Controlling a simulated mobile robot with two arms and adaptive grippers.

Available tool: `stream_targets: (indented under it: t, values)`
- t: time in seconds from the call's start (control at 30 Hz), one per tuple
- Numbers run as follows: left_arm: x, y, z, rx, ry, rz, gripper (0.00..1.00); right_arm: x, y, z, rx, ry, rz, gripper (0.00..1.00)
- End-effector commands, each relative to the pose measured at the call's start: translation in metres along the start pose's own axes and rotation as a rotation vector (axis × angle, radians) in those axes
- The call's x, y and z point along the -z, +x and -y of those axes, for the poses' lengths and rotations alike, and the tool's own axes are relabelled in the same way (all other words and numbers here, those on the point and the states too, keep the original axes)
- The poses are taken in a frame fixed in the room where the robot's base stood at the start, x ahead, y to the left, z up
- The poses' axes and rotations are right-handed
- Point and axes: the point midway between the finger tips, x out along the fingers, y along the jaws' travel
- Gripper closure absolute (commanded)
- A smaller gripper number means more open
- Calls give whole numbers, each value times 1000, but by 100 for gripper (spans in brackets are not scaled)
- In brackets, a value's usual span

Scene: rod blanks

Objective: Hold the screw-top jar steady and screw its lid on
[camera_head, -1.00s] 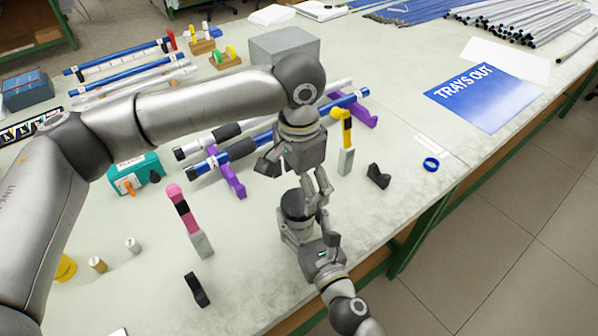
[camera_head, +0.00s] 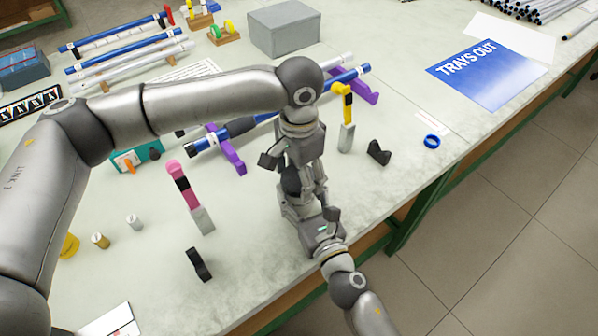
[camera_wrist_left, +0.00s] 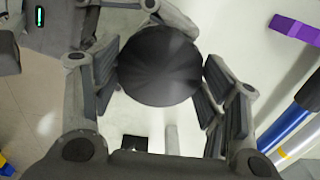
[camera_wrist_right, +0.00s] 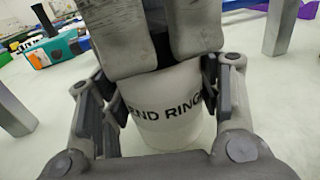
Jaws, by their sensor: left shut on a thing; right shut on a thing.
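The black round lid (camera_wrist_left: 160,66) sits between the fingers of my left gripper (camera_wrist_left: 160,80), which is shut on it. In the head view my left gripper (camera_head: 303,172) points down over the jar. The white jar (camera_wrist_right: 170,125), with black lettering reading partly "END RING", stands upright between the fingers of my right gripper (camera_wrist_right: 165,105), shut on its sides. In the head view my right gripper (camera_head: 305,205) reaches in from below. The left fingers hide most of the join, so I cannot tell whether the lid is seated on the jar.
A pink-topped post (camera_head: 188,192), a yellow-topped post (camera_head: 345,115) and black clips (camera_head: 198,264) stand near the grippers. Purple stands (camera_head: 226,152) carry rods behind. A blue ring (camera_head: 432,141) lies at right. The table front between the black clip and right arm is clear.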

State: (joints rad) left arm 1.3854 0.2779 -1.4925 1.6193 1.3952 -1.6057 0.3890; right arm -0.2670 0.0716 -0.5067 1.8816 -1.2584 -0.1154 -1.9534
Motion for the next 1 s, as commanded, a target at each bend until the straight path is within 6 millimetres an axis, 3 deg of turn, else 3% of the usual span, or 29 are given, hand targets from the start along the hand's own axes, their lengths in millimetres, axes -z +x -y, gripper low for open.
stream_targets:
  t: [0.2, 0.23, 0.43, 0.8, 1.0]
  values:
    - [0, 0, 0, 1, 0, 0, 61, 0, 0, 0, 0, 0, 1, 100]
    - [0, 0, 0, 1, 0, 0, 31, 0, 0, 0, 0, 0, 1, 100]
    - [0, 0, 0, 1, 0, 0, 7, 0, 0, 0, 0, 0, 1, 100]
    - [0, -2, 0, 1, 0, -1, 7, 0, 0, 0, 0, 0, 1, 100]
    - [1, -28, 0, 2, 1, -4, 7, 0, 0, 0, 0, 0, 1, 100]
